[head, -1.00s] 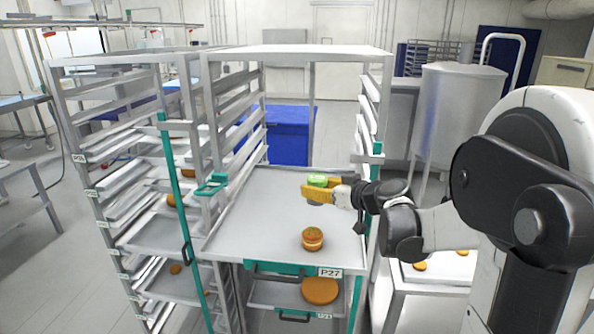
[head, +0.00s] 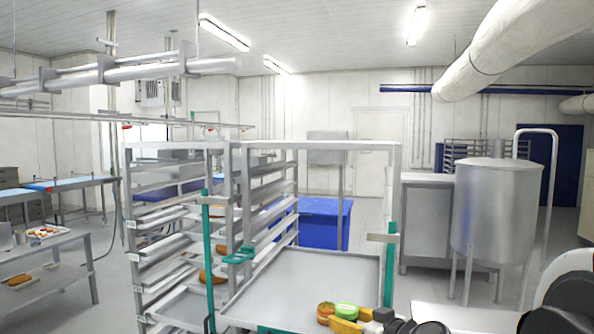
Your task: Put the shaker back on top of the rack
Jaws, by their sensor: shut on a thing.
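The shaker, with a green top (head: 346,310), is low in the head view, just right of an orange-brown round (head: 325,311). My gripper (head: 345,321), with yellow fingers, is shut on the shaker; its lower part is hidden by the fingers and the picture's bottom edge. The rack (head: 320,146) is a grey metal frame with an open front, and its top rim is higher in the picture than my gripper. A flat tray surface (head: 310,285) in the rack lies behind the shaker. I cannot tell the gap between shaker and tray.
A second rack (head: 130,215) with several trays stands at left. Green latch bars (head: 389,265) flank the tray. A blue bin (head: 320,220) stands behind the rack, and a steel tank (head: 497,215) stands at right. A ceiling duct (head: 515,45) hangs at upper right.

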